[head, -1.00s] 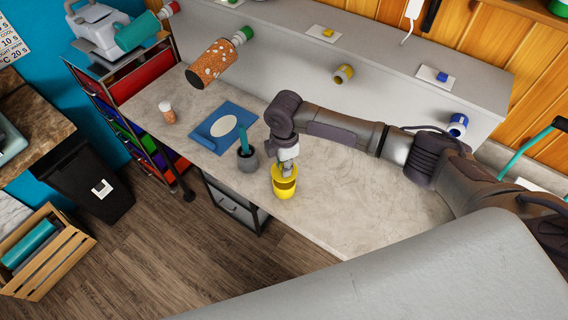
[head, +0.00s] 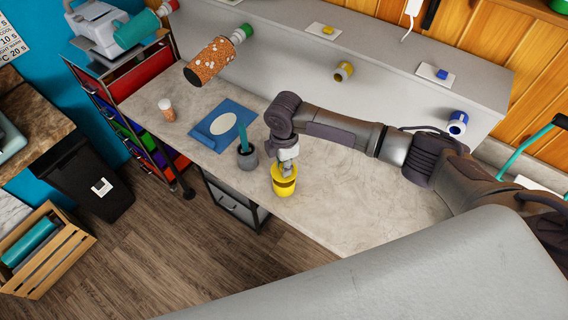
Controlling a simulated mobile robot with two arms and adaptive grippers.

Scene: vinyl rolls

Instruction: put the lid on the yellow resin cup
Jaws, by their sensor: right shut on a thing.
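The yellow resin cup (head: 284,190) stands near the front edge of the grey worktop in the head view. My right gripper (head: 287,170) points down at the cup's top, with its fingertips at the mouth. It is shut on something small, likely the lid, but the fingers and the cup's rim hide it. I cannot tell whether the held thing touches the cup. My left gripper is not in view.
A grey pot (head: 246,158) with a teal tool stands close left of the cup. A blue mat (head: 207,128) lies further left, with a small jar (head: 167,110) beyond. The worktop (head: 350,205) right of the cup is clear.

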